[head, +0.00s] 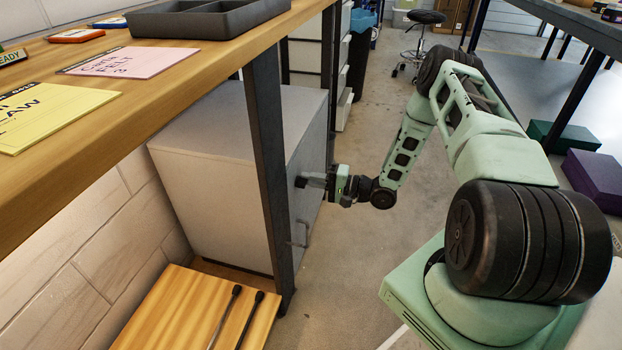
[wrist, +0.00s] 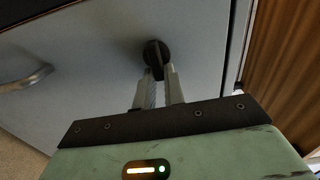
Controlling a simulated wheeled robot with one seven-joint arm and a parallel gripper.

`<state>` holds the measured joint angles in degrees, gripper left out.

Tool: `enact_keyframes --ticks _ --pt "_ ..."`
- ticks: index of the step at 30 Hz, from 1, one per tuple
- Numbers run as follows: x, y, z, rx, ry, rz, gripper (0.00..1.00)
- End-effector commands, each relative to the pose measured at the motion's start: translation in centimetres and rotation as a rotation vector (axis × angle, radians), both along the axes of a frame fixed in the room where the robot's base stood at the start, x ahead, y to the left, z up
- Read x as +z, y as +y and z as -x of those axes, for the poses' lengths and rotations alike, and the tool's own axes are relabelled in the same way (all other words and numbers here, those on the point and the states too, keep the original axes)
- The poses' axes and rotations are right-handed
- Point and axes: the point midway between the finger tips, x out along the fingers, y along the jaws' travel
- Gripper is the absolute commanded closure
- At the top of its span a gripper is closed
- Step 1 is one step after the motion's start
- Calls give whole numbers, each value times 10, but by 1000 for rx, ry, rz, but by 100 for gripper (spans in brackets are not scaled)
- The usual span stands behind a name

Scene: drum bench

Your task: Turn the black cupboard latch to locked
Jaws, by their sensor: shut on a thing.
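The cupboard (head: 215,200) is a grey box under the wooden bench, and its door (wrist: 95,60) fills much of the wrist view. The black latch (wrist: 156,54) is a round knob on that door, and it also shows at the gripper's tip in the head view (head: 300,181). My gripper (wrist: 160,80) is shut on the latch, with a finger on each side of its grip bar. The bar looks roughly in line with the fingers in the wrist view. The fingers hide part of it, and I cannot tell whether the latch is locked.
A metal door handle (wrist: 27,78) sits on the same door, apart from my gripper. A dark bench leg (head: 268,170) stands close to the gripper. A low wooden board (head: 190,310) with two black-tipped sticks lies in front. Open floor (head: 345,270) lies to the right.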

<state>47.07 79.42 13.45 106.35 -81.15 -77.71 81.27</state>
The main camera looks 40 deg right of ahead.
Motion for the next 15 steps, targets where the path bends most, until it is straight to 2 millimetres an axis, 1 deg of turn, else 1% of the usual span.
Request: enact_keyframes --ticks 8,9,10,11,15 --pt "-1 -1 0 -2 0 3 100" --pt "-1 -1 0 -2 0 3 78" --pt "-1 -1 0 -2 0 3 70" --pt "0 -1 0 -2 0 3 67" --pt "0 -1 0 -1 0 2 67"
